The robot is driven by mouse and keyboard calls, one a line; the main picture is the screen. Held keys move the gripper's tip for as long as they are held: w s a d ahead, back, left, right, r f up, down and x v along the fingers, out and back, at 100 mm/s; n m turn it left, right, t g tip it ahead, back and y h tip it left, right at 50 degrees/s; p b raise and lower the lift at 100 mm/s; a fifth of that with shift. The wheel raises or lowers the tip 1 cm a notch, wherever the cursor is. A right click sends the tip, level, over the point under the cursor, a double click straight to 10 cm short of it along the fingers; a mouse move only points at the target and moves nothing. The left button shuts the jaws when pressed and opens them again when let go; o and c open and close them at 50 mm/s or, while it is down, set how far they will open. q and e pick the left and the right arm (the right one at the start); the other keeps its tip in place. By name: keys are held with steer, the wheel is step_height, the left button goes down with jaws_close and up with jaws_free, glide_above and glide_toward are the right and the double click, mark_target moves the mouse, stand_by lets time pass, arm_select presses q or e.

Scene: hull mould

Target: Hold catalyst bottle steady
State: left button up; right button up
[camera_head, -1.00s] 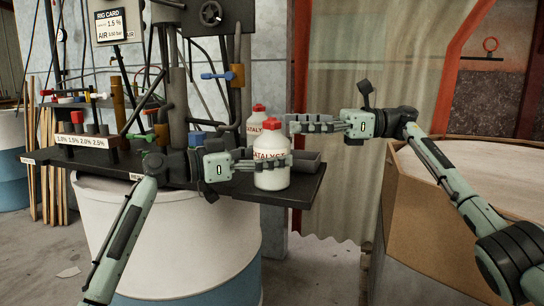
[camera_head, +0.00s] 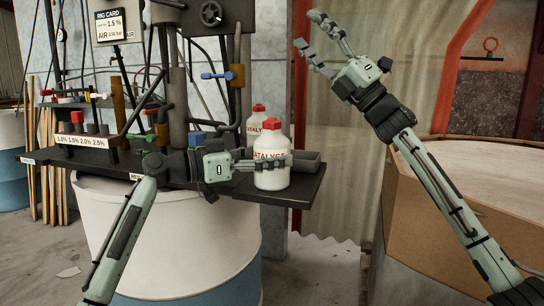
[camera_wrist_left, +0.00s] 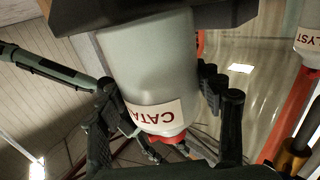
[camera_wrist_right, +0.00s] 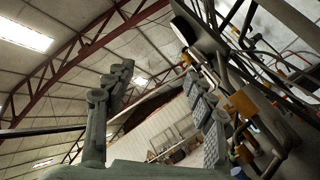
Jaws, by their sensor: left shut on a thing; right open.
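The front catalyst bottle (camera_head: 270,180) is white with a red cap and a red-lettered label, and stands upright on the dark shelf. My left gripper (camera_head: 278,162) is shut around its middle. In the left wrist view the bottle (camera_wrist_left: 150,62) sits between both fingers (camera_wrist_left: 165,98), its label partly hidden. A second catalyst bottle (camera_head: 257,122) stands behind it, partly covered; it also shows in the left wrist view (camera_wrist_left: 308,35). My right gripper (camera_head: 312,38) is open and empty, raised up and right of the bottles. In the right wrist view its fingers (camera_wrist_right: 160,105) are spread with nothing between them.
The dark shelf (camera_head: 300,190) carries pipes, hoses and valves left of the bottles, with a blue-handled valve (camera_head: 219,75) close by. A white drum (camera_head: 170,235) stands below. A tan mould box (camera_head: 440,225) is at the right. A red post (camera_head: 299,120) rises behind.

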steer(key=d+m+t+h, duration=0.2)
steer(key=m+t+h, duration=0.5)
steer(key=m, duration=0.5)
steer(key=m+g+h, duration=0.5)
steer(key=m+h, duration=0.2)
steer(key=m, duration=1.1)
glide_toward(277, 124)
steer(key=x, duration=1.2)
steer(key=c, duration=1.1)
